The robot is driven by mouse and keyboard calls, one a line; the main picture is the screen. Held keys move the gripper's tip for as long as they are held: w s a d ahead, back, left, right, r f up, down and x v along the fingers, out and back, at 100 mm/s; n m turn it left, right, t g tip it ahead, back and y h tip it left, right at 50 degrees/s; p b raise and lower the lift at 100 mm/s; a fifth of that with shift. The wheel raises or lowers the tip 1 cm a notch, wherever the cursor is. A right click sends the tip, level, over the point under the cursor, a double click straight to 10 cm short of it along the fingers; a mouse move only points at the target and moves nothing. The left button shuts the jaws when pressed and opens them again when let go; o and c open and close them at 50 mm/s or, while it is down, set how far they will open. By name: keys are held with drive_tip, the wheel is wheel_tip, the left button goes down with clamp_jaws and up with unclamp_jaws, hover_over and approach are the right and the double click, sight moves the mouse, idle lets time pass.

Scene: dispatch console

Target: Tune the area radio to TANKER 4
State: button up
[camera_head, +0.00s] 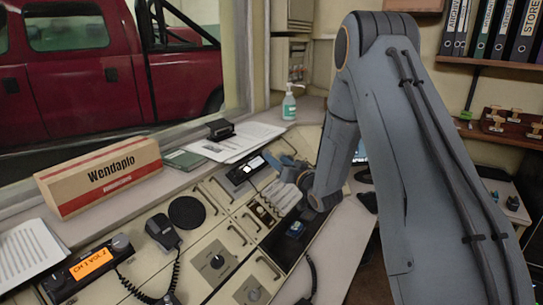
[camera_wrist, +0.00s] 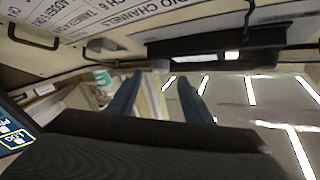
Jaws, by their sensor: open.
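A black radio (camera_head: 92,268) with a lit orange display and a knob stands at the front left of the console in the head view. Its display seems to read "CH1 VOL7". A second dark unit (camera_head: 240,173) with a small white lit spot sits farther back. My gripper (camera_head: 270,165) is beside that unit, apart from the orange-lit radio. In the wrist view my gripper (camera_wrist: 160,82) shows two blue fingers spread with nothing between them. A white sheet headed "RADIO CHANNELS" (camera_wrist: 130,18) shows at the top there; its lines are cut off. I cannot tell which unit is the area radio.
A hand microphone (camera_head: 162,232) with a coiled cord lies right of the orange-lit radio. Knobs, handles and a round black disc (camera_head: 187,212) stand on the console. A "Wendaplo" box (camera_head: 100,178), papers (camera_head: 235,140) and a pump bottle (camera_head: 289,103) line the window ledge.

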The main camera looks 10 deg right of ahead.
drive_tip(key=p+x, duration=0.1)
drive_tip(key=x, duration=0.4)
drive_tip(key=c, duration=1.1)
drive_tip(key=shift+o, duration=0.2)
